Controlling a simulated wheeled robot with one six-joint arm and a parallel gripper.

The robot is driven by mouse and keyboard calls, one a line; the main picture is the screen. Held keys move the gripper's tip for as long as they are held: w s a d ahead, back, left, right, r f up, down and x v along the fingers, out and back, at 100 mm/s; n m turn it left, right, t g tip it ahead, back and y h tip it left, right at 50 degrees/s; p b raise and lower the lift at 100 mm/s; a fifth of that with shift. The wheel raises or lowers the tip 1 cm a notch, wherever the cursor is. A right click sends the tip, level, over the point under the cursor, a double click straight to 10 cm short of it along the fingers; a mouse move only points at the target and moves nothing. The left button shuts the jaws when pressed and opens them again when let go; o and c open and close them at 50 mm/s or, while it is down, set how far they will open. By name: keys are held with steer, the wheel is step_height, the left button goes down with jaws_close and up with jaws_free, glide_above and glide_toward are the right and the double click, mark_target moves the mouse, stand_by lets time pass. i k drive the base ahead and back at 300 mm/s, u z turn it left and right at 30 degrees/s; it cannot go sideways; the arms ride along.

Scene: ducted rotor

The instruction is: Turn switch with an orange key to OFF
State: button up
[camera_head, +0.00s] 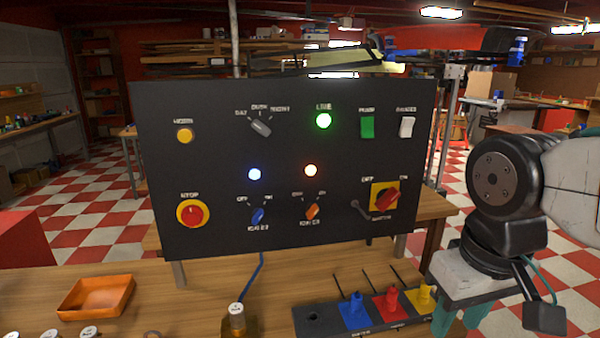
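The switch with an orange key (312,210) is in the lower middle of the dark upright panel (210,130). OFF is printed to its upper left and ON to its upper right. The key is tilted, with its upper end toward ON. My gripper (459,320) is at the lower right, in front of the panel and well right of and below the key. It points down, touching nothing on the panel. Its two green fingers appear apart, with nothing visible between them; the tips are near the picture's bottom edge.
A blue key switch (257,215) sits left of the orange one, and a red rotary switch (385,196) on yellow sits right. A red stop button (193,214) is at left. Blue (354,310), red (391,303) and yellow (420,299) pieces stand below, near my gripper.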

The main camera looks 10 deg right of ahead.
mark_target(312, 209)
steer(key=k, duration=0.5)
steer(key=z, duration=1.4)
steer(key=i, duration=0.9)
steer(key=u, duration=1.45)
